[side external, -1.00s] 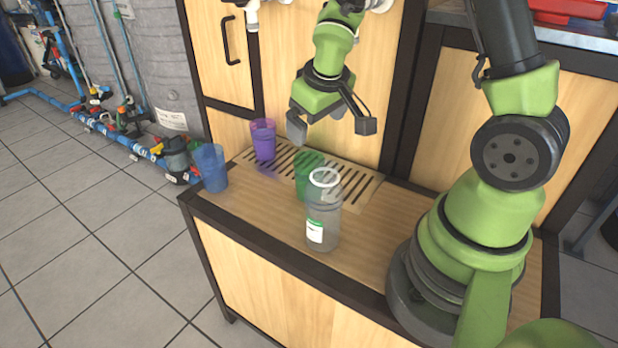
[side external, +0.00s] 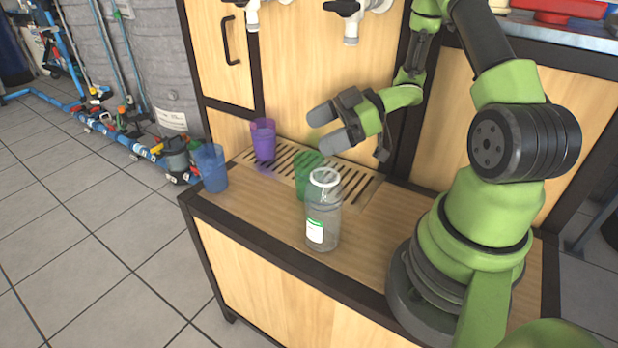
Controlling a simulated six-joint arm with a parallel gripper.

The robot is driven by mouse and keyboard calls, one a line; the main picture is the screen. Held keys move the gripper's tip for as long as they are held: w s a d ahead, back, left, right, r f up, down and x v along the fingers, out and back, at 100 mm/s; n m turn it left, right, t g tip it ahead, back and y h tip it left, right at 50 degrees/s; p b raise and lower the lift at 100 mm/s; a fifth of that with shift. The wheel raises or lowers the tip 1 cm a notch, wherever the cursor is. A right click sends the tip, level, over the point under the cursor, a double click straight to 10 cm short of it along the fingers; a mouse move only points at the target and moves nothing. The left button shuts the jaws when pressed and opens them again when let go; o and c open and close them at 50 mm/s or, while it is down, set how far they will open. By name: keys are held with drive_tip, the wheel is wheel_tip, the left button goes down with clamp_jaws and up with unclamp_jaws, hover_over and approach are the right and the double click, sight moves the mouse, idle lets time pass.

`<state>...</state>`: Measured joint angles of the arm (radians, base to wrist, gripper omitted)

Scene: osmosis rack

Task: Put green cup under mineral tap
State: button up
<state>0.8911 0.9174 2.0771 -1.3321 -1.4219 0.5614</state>
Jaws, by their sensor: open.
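The green cup (side external: 305,176) stands upright near the front edge of the slotted drain grate, partly hidden behind a clear jar (side external: 322,225) with a white rim and a green and white label. My gripper (side external: 322,129) is open and empty, above and behind the green cup, with its fingers pointing left. Two white taps with black handles hang on the wooden panel: a left tap (side external: 252,17) and a right tap (side external: 351,28). I cannot tell from any label which is the mineral tap.
A purple cup (side external: 263,140) stands at the left end of the grate (side external: 352,192). A blue cup (side external: 212,168) stands at the counter's left corner. The counter (side external: 262,222) is bare left of the jar. A cabinet panel (side external: 300,60) closes off the back.

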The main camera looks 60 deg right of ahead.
sight(309, 163)
wheel_tip(309, 163, down, 3)
drive_tip(key=shift+f, duration=0.2)
wheel_tip(309, 163, down, 2)
drive_tip(key=shift+f, duration=0.2)
drive_tip(key=shift+x, duration=1.15)
drive_tip(key=shift+w+a+f, duration=0.25)
drive_tip(key=shift+f, duration=0.05)
drive_tip(key=c, duration=1)
drive_tip(key=shift+r, duration=0.15)
drive_tip(key=shift+c, duration=0.2)
